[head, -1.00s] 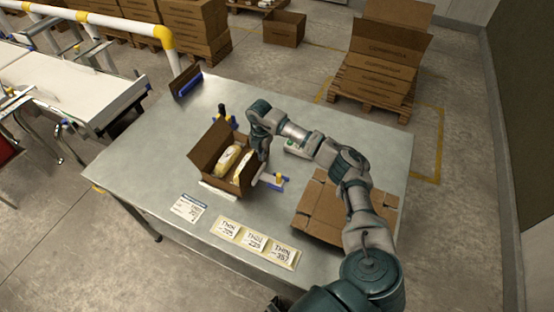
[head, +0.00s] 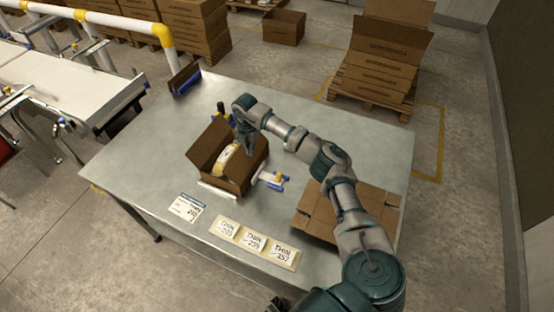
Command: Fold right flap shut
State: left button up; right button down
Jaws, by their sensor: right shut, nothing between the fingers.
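The open brown carton (head: 213,177) stands on the metal table, left of its middle. Its left flap (head: 207,143) stands up and leans outward. A pale yellow item (head: 228,158) shows inside on the left. The right flap (head: 246,170) leans inward over the right part of the carton and hides what lies there. My right gripper (head: 250,150) is shut and empty, pointing down at the carton's right and far side. Whether its fingertips touch the flap I cannot tell. My left gripper is out of view.
Flattened cardboard (head: 318,213) lies at the right under my arm. Label cards (head: 254,243) lie along the front edge. A conveyor (head: 75,88) is at the left. The table's far middle is clear.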

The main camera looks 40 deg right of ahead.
aim_at(241, 149)
jog(key=shift+a+r, duration=0.25)
jog(key=shift+a, duration=0.55)
jog(key=shift+w+a+f, duration=0.15)
jog(key=shift+a+f, duration=0.05)
jog(key=shift+w+f+b, duration=0.4)
jog(key=shift+f+b, duration=0.15)
jog(key=shift+f, duration=0.05)
jog(key=shift+w+f+b, duration=0.35)
jog(key=shift+f+b, duration=0.2)
jog(key=shift+w+f, duration=0.2)
jog(key=shift+d+f, duration=0.1)
jog(key=shift+d, duration=0.15)
jog(key=shift+a, duration=0.45)
jog(key=shift+w+a+f+b, duration=0.2)
jog(key=shift+w+a+b, duration=0.15)
jog(key=shift+b, duration=0.25)
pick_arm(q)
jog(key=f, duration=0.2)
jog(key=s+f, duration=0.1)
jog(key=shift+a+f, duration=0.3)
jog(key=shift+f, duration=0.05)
pick_arm(e)
jog(key=shift+d, duration=0.15)
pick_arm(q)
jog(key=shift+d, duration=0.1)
pick_arm(e)
jog(key=shift+d, duration=0.2)
